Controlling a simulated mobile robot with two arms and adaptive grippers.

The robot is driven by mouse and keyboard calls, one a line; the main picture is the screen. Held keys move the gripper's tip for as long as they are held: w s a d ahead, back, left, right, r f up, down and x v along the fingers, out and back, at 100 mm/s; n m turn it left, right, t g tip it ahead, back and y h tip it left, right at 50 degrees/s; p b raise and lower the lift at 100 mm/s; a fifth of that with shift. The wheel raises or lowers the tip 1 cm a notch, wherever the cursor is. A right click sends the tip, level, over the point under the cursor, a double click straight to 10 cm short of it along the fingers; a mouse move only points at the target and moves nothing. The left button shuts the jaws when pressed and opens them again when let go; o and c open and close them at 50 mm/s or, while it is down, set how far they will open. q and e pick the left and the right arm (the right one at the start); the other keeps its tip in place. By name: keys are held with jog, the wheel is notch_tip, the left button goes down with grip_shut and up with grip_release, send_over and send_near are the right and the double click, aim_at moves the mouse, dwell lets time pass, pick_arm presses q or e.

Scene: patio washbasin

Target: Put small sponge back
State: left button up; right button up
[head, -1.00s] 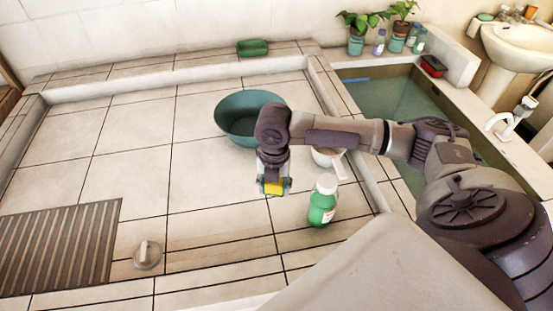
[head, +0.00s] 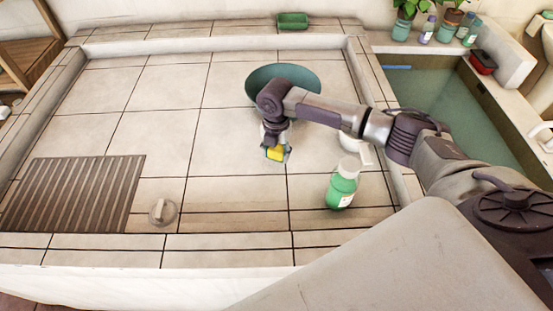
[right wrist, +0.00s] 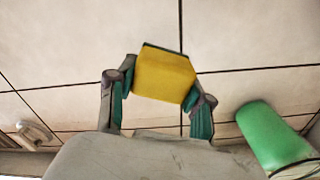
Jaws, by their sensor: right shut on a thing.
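The small sponge is yellow with a dark green layer; it shows in the right wrist view (right wrist: 165,75) and small in the head view (head: 275,154). My right gripper (head: 275,150) is shut on it, with one finger on each side, and holds it over the tiled floor of the basin. It also shows in the right wrist view (right wrist: 160,90). A green dish (head: 293,20) sits on the back ledge of the basin, beyond the gripper. My left gripper is not in view.
A teal bowl (head: 300,76) stands just behind my right gripper. A green bottle with a white cap (head: 341,187) and a white cup (head: 350,143) stand to its right. A drain plug (head: 162,212) and ribbed grate (head: 70,195) lie left. The back-left tiles are clear.

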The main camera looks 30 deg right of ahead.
aim_at(276, 159)
notch_tip(276, 159, down, 3)
jog(key=shift+s+f, duration=0.1)
jog(key=shift+f, duration=0.1)
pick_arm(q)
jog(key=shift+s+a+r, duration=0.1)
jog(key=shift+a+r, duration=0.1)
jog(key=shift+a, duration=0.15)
pick_arm(e)
jog(key=shift+f, duration=0.1)
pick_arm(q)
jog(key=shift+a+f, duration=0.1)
pick_arm(e)
jog(key=o, duration=1)
jog(key=shift+f, duration=0.1)
jog(key=shift+r, duration=0.25)
notch_tip(276, 159, up, 12)
jog(key=shift+f+b, duration=0.1)
jog(key=shift+b, duration=0.2)
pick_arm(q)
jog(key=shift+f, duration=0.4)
